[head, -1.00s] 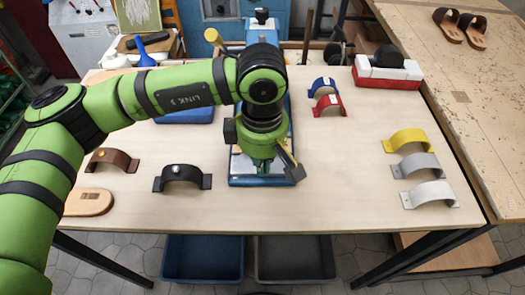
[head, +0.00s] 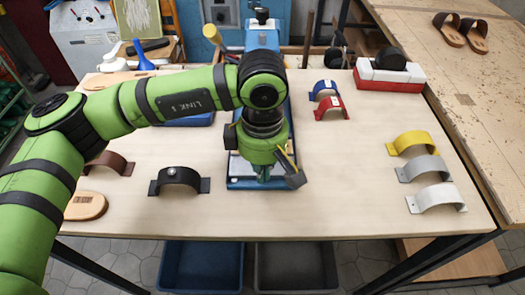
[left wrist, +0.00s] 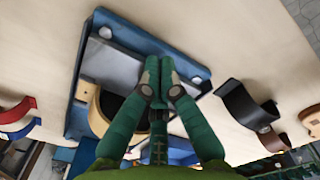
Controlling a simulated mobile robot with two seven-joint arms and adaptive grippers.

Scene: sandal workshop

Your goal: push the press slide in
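The blue press (head: 262,38) stands at the back middle of the table. Its blue slide (head: 236,184) with a grey plate reaches toward the table's front edge, partly hidden by my left arm. In the left wrist view the slide (left wrist: 79,118) lies under my fingers, with a wooden piece and a dark strap on it. My left gripper (head: 264,176) points down over the slide's front part. Its fingertips (left wrist: 160,72) look together, with nothing seen between them. Whether they touch the slide is unclear. My right gripper is not in view.
Brown (head: 110,163) and black (head: 179,180) straps lie left of the slide. Blue and red (head: 330,108) straps lie right of the press. Yellow (head: 411,143), grey and white (head: 436,198) straps lie at the right. The table between is clear.

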